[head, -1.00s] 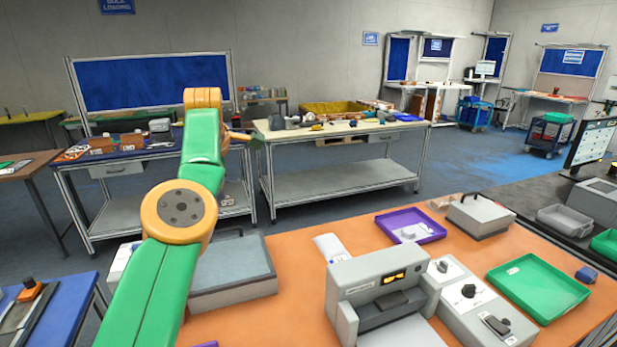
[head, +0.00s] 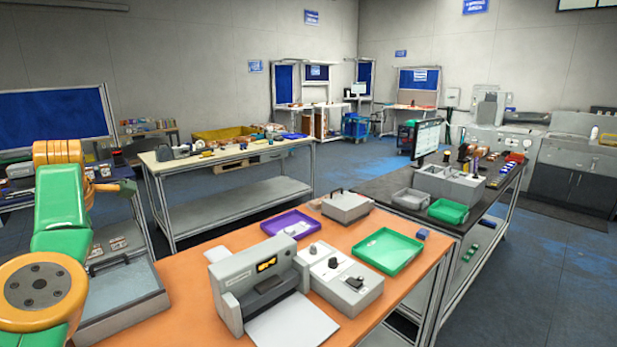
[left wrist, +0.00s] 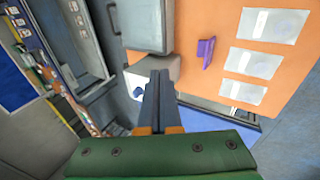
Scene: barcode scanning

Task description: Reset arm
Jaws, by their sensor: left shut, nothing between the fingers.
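My left arm (head: 60,210), green and orange, stands raised at the left edge in the head view. In the left wrist view my left gripper (left wrist: 160,103) has its two dark fingers together, with nothing between them. It hangs in the air, apart from the orange table (left wrist: 205,75) behind it. My right gripper is in neither view.
The orange table (head: 200,320) holds a grey scanner-like machine (head: 235,285), a purple tray (head: 282,222), a green tray (head: 385,252) and a grey case (head: 120,300). A purple object (left wrist: 205,52) and several white sheets (left wrist: 252,63) show in the wrist view.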

